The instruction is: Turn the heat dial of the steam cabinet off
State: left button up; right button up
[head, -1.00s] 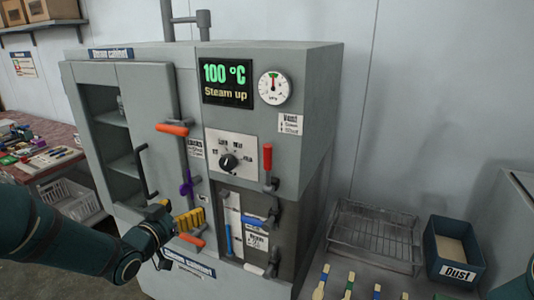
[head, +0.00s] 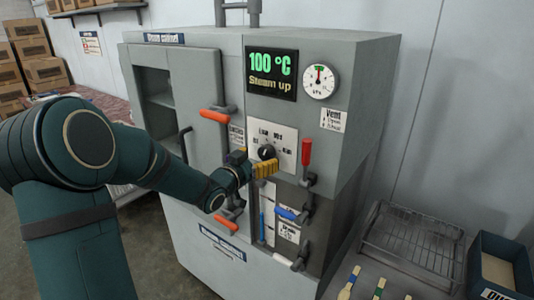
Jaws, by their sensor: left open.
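The steam cabinet (head: 370,95) is a large grey box with its display (head: 271,73) reading 100 °C and "Steam up". Its heat dial (head: 266,151) is a black round knob on a white labelled plate (head: 286,136) below the display. My left gripper (head: 264,167), with yellow fingers, is open right at the dial's lower edge and partly covers the plate. I cannot tell whether the fingers touch the knob. The small dial labels are too blurred to read. My right gripper is not in view.
Orange handles (head: 214,115) are on the left door. A wire rack (head: 410,238) and a blue bin (head: 500,267) stand at the right.

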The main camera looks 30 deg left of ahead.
aim_at(263, 156)
pick_arm(q)
jog(key=shift+w+d, duration=0.15)
jog(key=shift+w, duration=1.6)
jog(key=c, duration=1.2)
